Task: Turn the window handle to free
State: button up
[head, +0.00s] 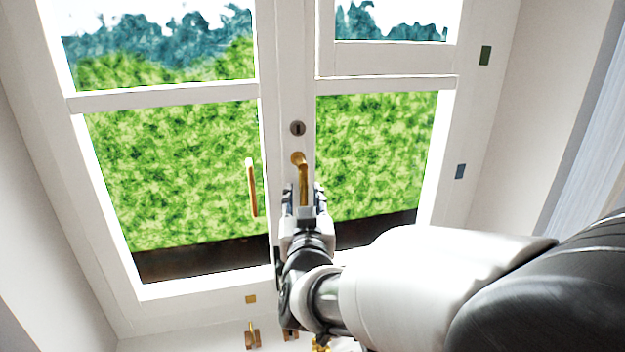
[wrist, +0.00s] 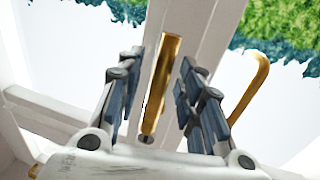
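The gold window handle (head: 302,172) is on the white middle post of the window, just below a dark keyhole plate (head: 297,128). Its grip hangs down, roughly in line with the post. My gripper (head: 304,192) is at the lower end of the handle, which partly hides behind the fingers. In the wrist view the gold handle bar (wrist: 163,82) lies between the two fingers of my gripper (wrist: 160,88). The fingers are open, with a visible gap on each side of the bar. I cannot tell the depth between fingers and handle.
A second gold handle (head: 252,187) is on the left sash, close to my gripper; it also shows in the wrist view (wrist: 251,92). Small gold fittings (head: 252,336) sit low near the sill. A grey-blue curtain (head: 590,150) hangs at right.

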jog(key=shift+w, duration=0.15)
jog(key=shift+c, duration=0.2)
grip_shut()
dwell(0.6)
